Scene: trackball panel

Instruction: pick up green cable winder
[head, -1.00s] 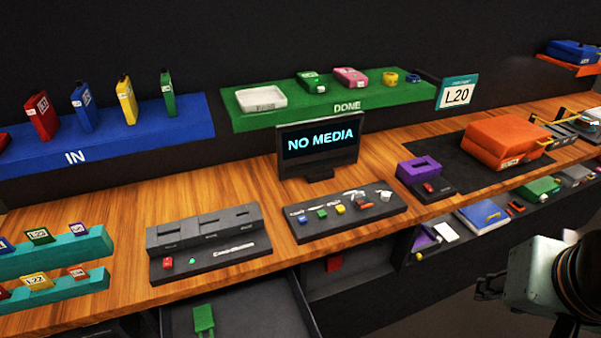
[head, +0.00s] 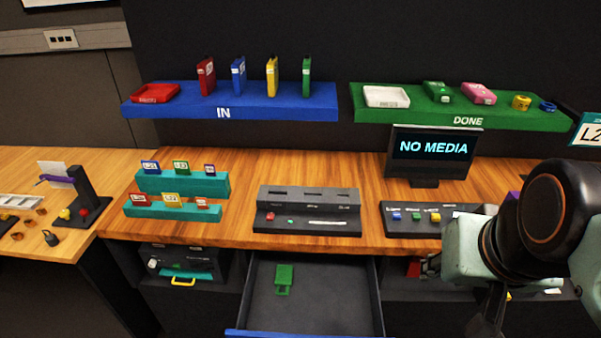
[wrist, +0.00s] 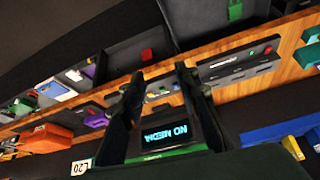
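The green cable winder (head: 284,279) appears to be the small green piece with a forked end lying in the open drawer (head: 340,300), toward the drawer's back left. In the wrist view what looks like the same green piece (wrist: 235,10) is cut by the top edge. My gripper (wrist: 157,78) shows two dark fingers spread apart with nothing between them, so it is open. In the head view my arm is at the right, well right of the drawer, and its fingertips are hard to make out at the bottom edge.
The wooden counter (head: 240,225) above the drawer holds a grey slotted panel (head: 310,215), teal card racks (head: 185,183) and a NO MEDIA screen (head: 434,148). A blue IN shelf (head: 260,106) and green DONE shelf (head: 420,113) are behind. Another table (head: 70,240) stands at left.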

